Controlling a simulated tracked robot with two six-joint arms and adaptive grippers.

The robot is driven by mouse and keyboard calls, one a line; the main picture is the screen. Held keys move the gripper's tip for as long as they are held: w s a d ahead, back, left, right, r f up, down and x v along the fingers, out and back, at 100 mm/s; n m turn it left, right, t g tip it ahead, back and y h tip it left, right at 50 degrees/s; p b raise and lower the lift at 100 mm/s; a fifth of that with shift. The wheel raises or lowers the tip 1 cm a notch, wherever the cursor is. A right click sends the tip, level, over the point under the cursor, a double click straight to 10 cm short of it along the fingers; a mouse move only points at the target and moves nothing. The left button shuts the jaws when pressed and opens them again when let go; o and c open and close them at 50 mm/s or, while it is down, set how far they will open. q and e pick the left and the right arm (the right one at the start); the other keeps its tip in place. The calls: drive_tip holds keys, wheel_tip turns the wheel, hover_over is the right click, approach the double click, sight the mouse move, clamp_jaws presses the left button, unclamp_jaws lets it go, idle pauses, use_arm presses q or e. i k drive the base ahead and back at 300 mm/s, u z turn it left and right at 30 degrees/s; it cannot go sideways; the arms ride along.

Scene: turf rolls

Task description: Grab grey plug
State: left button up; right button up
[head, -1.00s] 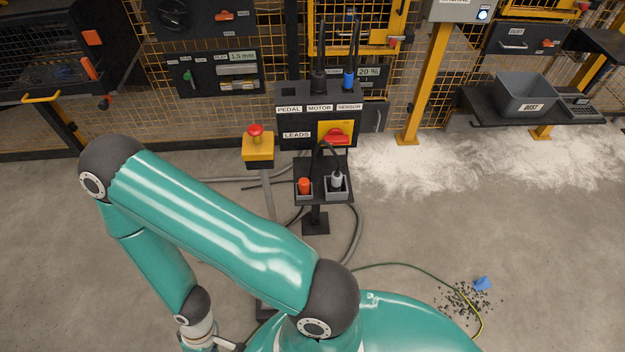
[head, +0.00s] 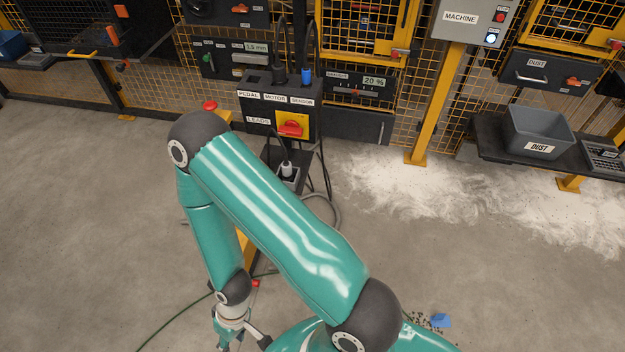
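The grey plug (head: 287,169) stands upright in a grey holder on the black stand, with a black cable rising from its top. My arm's elbow and long teal link pass in front of the stand's left and lower parts. The holder to the left, where the orange-red plug stood, is hidden behind my arm. My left gripper (head: 242,341) is at the bottom edge, low and left of the grey plug and clearly apart from it. Its fingertips are cut off, so its opening and any contents cannot be told. My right gripper is not in view.
A black box with a red switch (head: 290,128) stands behind the plug, with black and blue plugs on top. Cables hang around the stand. A grey dust bin (head: 540,132) stands on a shelf at right. Pale dust and a blue piece (head: 441,320) lie on the floor.

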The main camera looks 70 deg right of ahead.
sight(286, 171)
drive_tip(key=z, duration=0.65)
drive_tip(key=k, duration=0.1)
drive_tip(key=z, duration=0.4)
drive_tip(key=i, duration=1)
drive_tip(key=u, duration=0.05)
